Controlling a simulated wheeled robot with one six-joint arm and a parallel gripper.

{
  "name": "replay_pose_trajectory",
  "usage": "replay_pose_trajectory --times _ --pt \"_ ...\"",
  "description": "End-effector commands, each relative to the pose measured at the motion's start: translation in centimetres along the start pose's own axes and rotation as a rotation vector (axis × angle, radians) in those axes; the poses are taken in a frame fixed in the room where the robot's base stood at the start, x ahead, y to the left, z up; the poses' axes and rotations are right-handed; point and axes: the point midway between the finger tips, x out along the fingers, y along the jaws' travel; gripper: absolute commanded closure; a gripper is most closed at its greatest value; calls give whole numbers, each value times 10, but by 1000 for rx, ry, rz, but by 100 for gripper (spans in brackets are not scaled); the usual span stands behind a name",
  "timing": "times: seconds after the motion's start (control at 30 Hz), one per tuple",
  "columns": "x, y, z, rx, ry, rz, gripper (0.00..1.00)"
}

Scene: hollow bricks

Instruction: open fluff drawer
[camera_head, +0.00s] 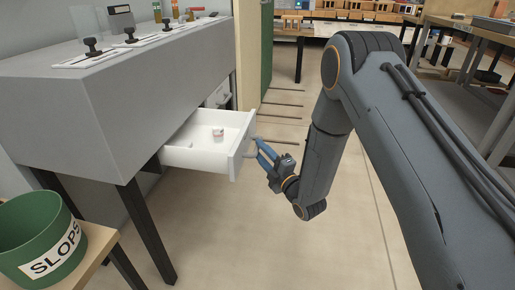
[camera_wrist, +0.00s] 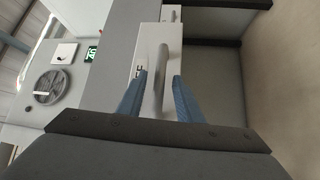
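A white drawer (camera_head: 205,158) stands pulled out from under the grey counter, with a small white and reddish item (camera_head: 218,133) inside. My gripper (camera_head: 261,150) is just in front of the drawer's front panel, at its handle. In the wrist view, the drawer front (camera_wrist: 150,45) shows a pale vertical bar handle (camera_wrist: 159,80) and part of a dark label, mostly covered by a finger. The blue fingers of my gripper (camera_wrist: 159,82) are apart, one on each side of the handle, with gaps visible.
The grey counter (camera_head: 70,115) carries several small stands on top. Another closed drawer (camera_head: 218,96) is farther along. A green SLOPS bucket (camera_head: 42,240) stands on a wooden table at lower left. The floor in front of the drawer is clear.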

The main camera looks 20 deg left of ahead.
Motion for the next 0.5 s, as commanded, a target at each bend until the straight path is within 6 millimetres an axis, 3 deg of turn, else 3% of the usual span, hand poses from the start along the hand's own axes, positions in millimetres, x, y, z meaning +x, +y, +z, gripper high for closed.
replay_pose_trajectory --times 0.23,0.5 --pt "-40 0 -1 1 1 -2 68" --pt "-55 0 -2 1 2 0 68"
